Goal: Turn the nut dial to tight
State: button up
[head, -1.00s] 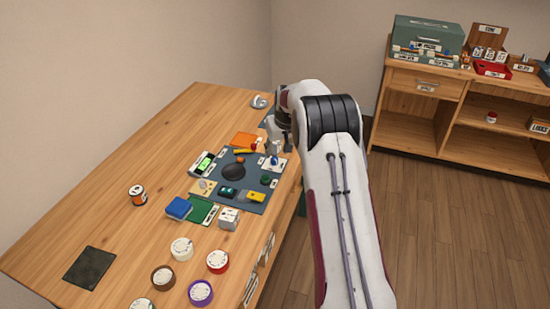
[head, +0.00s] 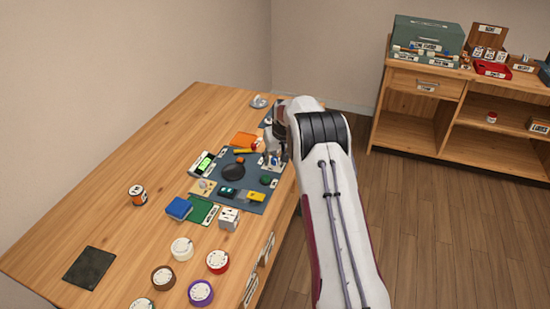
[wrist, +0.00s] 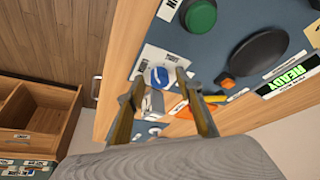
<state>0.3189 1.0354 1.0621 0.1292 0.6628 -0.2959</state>
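A blue knob (wrist: 158,77) with a white stripe sits on a white labelled plate (wrist: 150,62) on the dark board. It is likely the nut dial, but its label is too small to read. My gripper (wrist: 165,92) is open, with its two fingers on either side of the area just below the knob in the wrist view. No contact with the knob is clear. A grey block-like piece (wrist: 152,104) shows between the fingers. In the head view my gripper (head: 274,157) is low over the board's right edge and partly covers the blue knob.
The dark board (head: 230,188) also carries a black disc (head: 233,171), a green knob (head: 265,180) and a yellow block (head: 256,196). A green-lit display (head: 204,163) stands at its left. The table's left side is mostly clear.

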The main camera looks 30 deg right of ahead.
grip_shut()
jog(key=shift+a+m+h, duration=0.1)
jog(key=shift+m+h, duration=0.2)
jog(key=shift+m, duration=0.3)
jog(key=shift+m+g+h, duration=0.3)
jog(key=shift+m+h, duration=0.2)
jog(key=shift+m, duration=1.1)
jog(key=shift+w+a+m+g+h, duration=0.1)
jog(key=shift+m+g+h, duration=0.2)
jog(key=shift+m, duration=0.85)
jog(key=shift+a+m+g+h, duration=0.15)
jog(key=shift+m+h, duration=0.25)
jog(key=shift+m, duration=0.75)
jog(key=shift+d, duration=0.15)
